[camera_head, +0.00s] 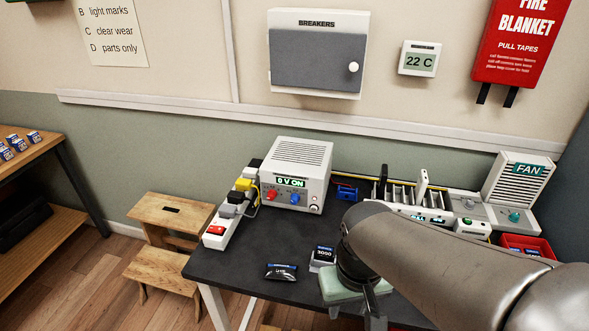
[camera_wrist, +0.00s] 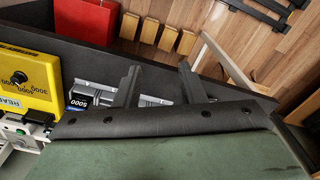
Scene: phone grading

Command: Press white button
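No part is plainly marked as the white button. A round white knob (camera_head: 353,67) is on the breaker box door. My gripper (camera_wrist: 160,70) shows two dark fingers standing apart in the wrist view, with nothing visible between them. The arm hides part of the table there.
A slotted rack (camera_head: 402,195), a fan (camera_head: 517,183) and a red bin (camera_head: 506,242) line the right side. A yellow dial box (camera_wrist: 30,82) is near the gripper.

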